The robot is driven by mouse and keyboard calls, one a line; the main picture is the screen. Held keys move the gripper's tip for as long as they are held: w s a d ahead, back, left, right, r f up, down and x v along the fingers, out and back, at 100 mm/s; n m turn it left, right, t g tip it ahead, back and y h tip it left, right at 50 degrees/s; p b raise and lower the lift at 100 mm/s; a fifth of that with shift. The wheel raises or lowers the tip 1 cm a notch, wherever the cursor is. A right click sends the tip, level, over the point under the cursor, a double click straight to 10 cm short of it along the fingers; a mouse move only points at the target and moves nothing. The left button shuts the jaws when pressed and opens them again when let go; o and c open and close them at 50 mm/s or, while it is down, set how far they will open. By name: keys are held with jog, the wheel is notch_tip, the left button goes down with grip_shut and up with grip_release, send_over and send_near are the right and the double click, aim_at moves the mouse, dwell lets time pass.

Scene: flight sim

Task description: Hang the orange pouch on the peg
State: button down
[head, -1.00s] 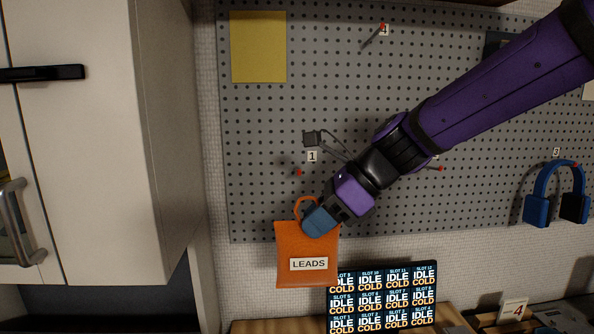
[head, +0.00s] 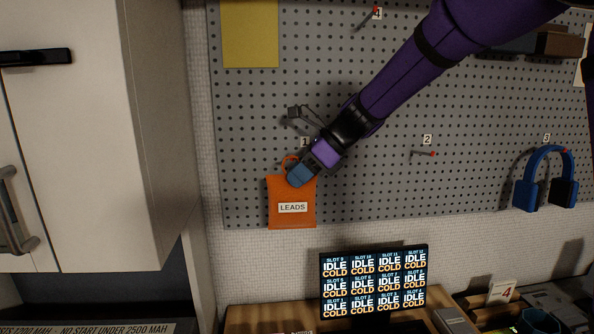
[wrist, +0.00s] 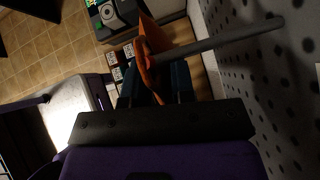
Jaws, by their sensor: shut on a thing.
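The orange pouch (head: 292,215), labelled "LEADS", hangs upright below my gripper (head: 299,178), near the pegboard's lower left. My gripper is shut on the pouch's top edge, beside its orange loop (head: 289,160). In the wrist view the pouch (wrist: 152,38) shows edge-on between the fingers (wrist: 157,85). A grey peg (wrist: 225,39) sticks out from the board there, and its tip end overlaps the orange of the pouch. I cannot tell whether it passes through the loop. In the head view the peg near label 1 (head: 304,142) is hidden by my gripper and the pouch.
The perforated board (head: 370,190) carries peg 2 (head: 423,154), peg 4 (head: 366,19) and blue headphones (head: 527,192) at label 3. A white cabinet (head: 75,150) stands left. A screen (head: 373,281) stands below.

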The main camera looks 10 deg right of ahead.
jog(key=shift+w+f, duration=0.15)
jog(key=shift+w, duration=1.7)
jog(key=c, duration=1)
grip_release()
jog(key=shift+o, duration=0.2)
jog(key=shift+f, duration=0.15)
jog(key=v, duration=1)
jog(key=shift+s+d+r, duration=0.15)
jog(key=shift+s+r, duration=0.15)
jog(key=shift+s, duration=0.15)
